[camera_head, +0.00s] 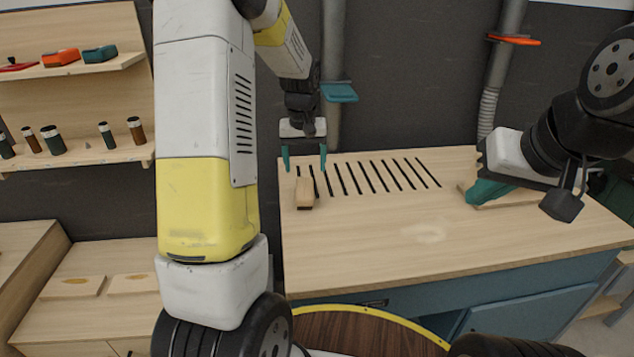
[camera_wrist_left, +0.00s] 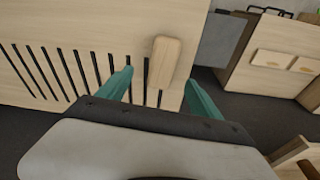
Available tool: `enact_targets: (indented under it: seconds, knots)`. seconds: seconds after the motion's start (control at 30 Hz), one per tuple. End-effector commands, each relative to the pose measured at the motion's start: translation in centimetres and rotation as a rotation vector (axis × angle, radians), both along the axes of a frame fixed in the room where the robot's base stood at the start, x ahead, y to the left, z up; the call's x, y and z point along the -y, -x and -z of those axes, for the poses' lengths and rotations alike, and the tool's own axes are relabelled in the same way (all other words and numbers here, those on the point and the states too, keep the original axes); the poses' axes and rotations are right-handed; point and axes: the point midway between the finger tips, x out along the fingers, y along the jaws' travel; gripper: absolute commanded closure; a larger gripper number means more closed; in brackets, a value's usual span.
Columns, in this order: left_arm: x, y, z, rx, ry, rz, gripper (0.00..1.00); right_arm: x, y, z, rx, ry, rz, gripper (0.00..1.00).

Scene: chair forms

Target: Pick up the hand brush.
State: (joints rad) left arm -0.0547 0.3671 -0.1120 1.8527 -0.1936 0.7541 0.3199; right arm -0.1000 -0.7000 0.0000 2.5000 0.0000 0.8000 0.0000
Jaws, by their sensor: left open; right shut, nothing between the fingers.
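The hand brush (camera_head: 305,193) is a pale wooden block lying on the slotted left part of the workbench top (camera_head: 380,235). My left gripper (camera_head: 304,160) is open, pointing down above and slightly behind the brush in the head view. In the left wrist view the brush (camera_wrist_left: 164,62) shows between the two teal fingers (camera_wrist_left: 160,78), with visible room on both sides; contact cannot be seen. My right gripper (camera_head: 474,192) is shut and empty at the right of the bench, low over a wooden board.
Dark slots (camera_head: 385,175) run across the bench's back part. The wooden board (camera_head: 510,198) lies under my right gripper. Shelves (camera_head: 75,70) with small tools and jars stand at the left. A duct pipe (camera_head: 490,90) rises behind the bench. The bench's middle front is clear.

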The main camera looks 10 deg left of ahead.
Motion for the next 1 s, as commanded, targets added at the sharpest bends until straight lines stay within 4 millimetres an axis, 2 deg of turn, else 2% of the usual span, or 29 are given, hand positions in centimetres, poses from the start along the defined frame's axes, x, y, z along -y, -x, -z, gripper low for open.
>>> enact_targets:
  seconds: [0.03, 0.13, 0.47, 0.7, 0.83, 1.0]
  knots:
    - [-0.2, -0.6, 1.0, -0.013, -0.006, -0.006, 0.25, 0.0, 0.0, 0.0, 0.0, 0.0, 0.0, 1.0]
    - [-0.4, -1.1, 2.1, -0.022, -0.013, -0.013, 0.25, 0.0, 0.0, 0.0, 0.0, 0.0, 0.0, 1.0]
    - [-0.6, -1.6, 5.5, -0.026, -0.015, -0.014, 0.25, 0.0, 0.0, 0.0, 0.0, 0.0, 0.0, 1.0]
    - [-1.0, -2.0, 9.0, -0.027, -0.015, -0.015, 0.25, 0.0, 0.0, 0.0, 0.0, 0.0, 0.0, 1.0]
    - [-1.0, -2.1, 9.8, -0.025, -0.014, -0.015, 0.25, 0.0, 0.0, 0.0, 0.0, 0.0, 0.0, 1.0]
    - [-1.0, -2.2, 9.9, -0.024, -0.014, -0.014, 0.25, 0.0, 0.0, 0.0, 0.0, 0.0, 0.0, 1.0]
